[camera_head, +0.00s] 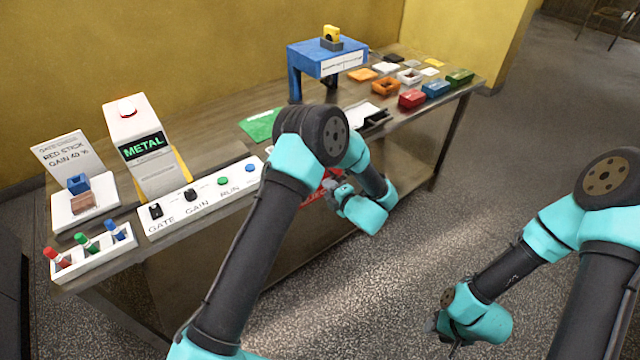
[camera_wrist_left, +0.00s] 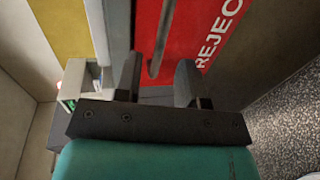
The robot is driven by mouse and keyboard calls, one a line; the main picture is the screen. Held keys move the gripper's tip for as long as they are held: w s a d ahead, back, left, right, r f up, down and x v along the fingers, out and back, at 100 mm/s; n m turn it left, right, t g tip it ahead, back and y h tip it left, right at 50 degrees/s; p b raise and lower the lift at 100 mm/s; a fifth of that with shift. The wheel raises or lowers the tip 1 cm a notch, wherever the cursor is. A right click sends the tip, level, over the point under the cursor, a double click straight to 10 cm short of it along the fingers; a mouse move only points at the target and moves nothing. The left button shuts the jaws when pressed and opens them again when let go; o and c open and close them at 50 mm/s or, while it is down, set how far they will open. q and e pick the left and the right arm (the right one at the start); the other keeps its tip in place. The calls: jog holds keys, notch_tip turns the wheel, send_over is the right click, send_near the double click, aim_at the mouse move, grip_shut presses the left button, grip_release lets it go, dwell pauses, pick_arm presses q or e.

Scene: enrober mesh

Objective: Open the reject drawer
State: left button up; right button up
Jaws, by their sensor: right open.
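The reject drawer has a red front with white lettering; a patch of its red front (camera_head: 310,201) shows beside my left arm in the head view. In the left wrist view the red front (camera_wrist_left: 190,30) fills the upper middle, with part of the word "REJECT" readable. A thin dark bar handle (camera_wrist_left: 162,40) stands in front of it. My left gripper (camera_wrist_left: 158,80) is open, its two fingers on either side of the handle's near end, with visible gaps. In the head view my left gripper (camera_head: 338,190) is at the table's front, partly hidden by my arm. My right gripper (camera_head: 437,325) is open over the floor, away from the table.
The control panel (camera_head: 200,200) with GATE, GAIN and RUN lies along the table's front edge. The METAL display unit (camera_head: 140,145) and a blue stand (camera_head: 325,60) are on the table. Several coloured boxes, such as a red one (camera_head: 411,98), stand right. The floor in front is clear.

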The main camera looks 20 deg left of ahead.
pick_arm(q)
jog(key=shift+x, duration=2.7)
jog(key=shift+c, duration=0.3)
grip_shut()
